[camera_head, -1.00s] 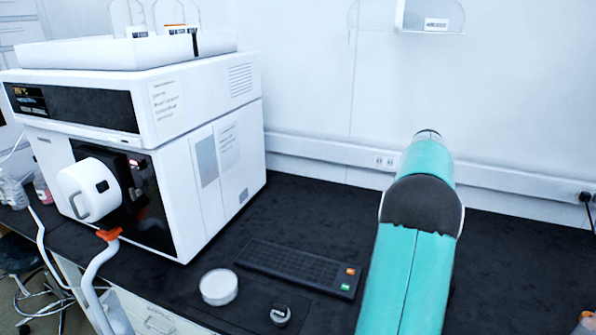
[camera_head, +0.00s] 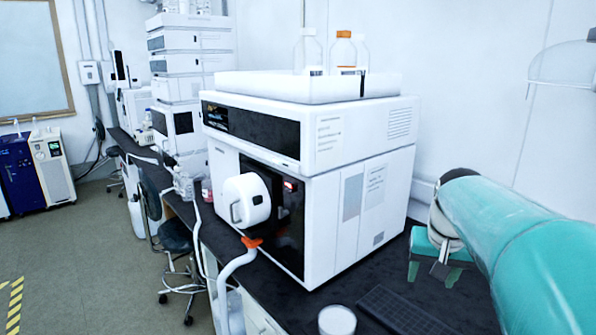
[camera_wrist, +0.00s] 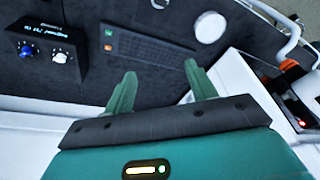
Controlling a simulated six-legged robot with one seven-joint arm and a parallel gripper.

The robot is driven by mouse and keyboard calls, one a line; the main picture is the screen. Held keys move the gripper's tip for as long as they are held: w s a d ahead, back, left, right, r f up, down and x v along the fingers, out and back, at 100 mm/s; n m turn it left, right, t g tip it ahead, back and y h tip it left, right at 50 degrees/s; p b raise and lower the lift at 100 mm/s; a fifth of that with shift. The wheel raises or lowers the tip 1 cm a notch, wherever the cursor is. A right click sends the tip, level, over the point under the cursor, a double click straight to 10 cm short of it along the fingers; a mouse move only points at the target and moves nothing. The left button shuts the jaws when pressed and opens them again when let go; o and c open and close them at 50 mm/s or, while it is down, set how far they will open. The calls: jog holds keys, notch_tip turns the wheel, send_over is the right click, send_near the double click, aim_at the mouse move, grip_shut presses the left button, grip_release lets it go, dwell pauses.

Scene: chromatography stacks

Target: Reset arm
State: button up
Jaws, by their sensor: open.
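My arm is teal and fills the right side of the head view. My gripper (camera_head: 433,272) is open, hanging over the black bench just right of the large white instrument (camera_head: 340,190). In the wrist view, the green fingers of my gripper (camera_wrist: 160,88) are spread apart with nothing between them. The black keyboard (camera_wrist: 150,48) lies on the bench beyond the fingertips. Part of the bench behind my arm is hidden in the head view.
A white round dish (camera_head: 337,321) sits near the bench's front edge. A dark box with knobs (camera_wrist: 45,50) shows in the wrist view. Bottles (camera_head: 343,50) stand in a tray on the instrument. A stool (camera_head: 176,238) is on the floor; floor space is open at left.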

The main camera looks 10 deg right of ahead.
jog(key=s+a+f+n+t, duration=0.1)
jog(key=s+a+n, duration=0.1)
jog(key=s+a, duration=0.2)
jog(key=s+a+f+n+t+y, duration=0.1)
jog(key=s+a+f+n, duration=0.1)
jog(key=a, duration=0.8)
jog(key=s+a+f+n+t, duration=0.1)
jog(key=s+a+f, duration=0.1)
jog(key=s+a, duration=0.3)
jog(key=a, duration=0.3)
jog(key=shift+s+n, duration=0.35)
jog(key=shift+n, duration=0.05)
